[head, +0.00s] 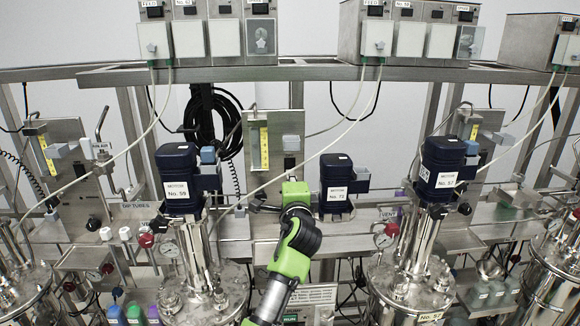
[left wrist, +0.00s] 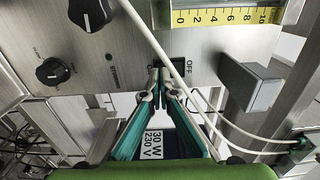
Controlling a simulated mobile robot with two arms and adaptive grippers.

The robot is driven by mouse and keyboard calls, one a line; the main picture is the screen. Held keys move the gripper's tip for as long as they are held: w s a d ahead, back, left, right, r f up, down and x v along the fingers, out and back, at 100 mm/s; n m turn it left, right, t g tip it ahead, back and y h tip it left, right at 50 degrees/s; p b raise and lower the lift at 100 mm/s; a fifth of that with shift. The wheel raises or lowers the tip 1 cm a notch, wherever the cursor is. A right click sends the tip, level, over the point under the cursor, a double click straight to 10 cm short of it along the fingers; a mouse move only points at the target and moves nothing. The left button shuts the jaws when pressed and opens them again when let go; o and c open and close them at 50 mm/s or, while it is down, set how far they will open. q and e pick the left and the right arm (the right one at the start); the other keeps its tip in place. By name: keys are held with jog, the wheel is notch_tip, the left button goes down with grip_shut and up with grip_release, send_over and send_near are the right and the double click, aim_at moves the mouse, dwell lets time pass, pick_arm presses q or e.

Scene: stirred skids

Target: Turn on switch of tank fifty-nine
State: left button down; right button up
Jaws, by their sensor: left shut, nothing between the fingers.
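The dark blue motor labelled No. 59 (head: 180,180) stands on its steel tank (head: 200,270) at the left in the head view. My left gripper is at the middle, right of this tank; its fingertips (left wrist: 163,82) show in the left wrist view, shut and empty. They are close to a small black switch (left wrist: 182,74) marked OFF on a grey steel panel (left wrist: 125,50). A white cable crosses in front of the switch, partly hiding it. I cannot tell whether the fingertips touch it. My right gripper is not in view.
Black knobs (left wrist: 90,14) and a yellow scale (left wrist: 225,16) are on the panel. A grey block (left wrist: 250,86) juts out at the right. A shelf with boxes (head: 210,35) runs above.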

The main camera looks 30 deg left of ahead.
pick_arm(q)
jog(key=shift+p, duration=0.3)
dwell(0.4)
jog(key=shift+w+a+f, duration=0.1)
jog(key=shift+w+a, duration=0.05)
jog(key=shift+w, duration=0.1)
jog(key=shift+w+a, duration=0.25)
jog(key=shift+w, duration=0.15)
jog(key=shift+s, duration=0.1)
jog(key=shift+s+d, duration=0.4)
jog(key=shift+s, duration=0.15)
jog(key=shift+s+p, duration=0.1)
jog(key=shift+p, duration=0.2)
jog(key=p+v, duration=0.2)
jog(key=v, duration=0.5)
dwell(0.4)
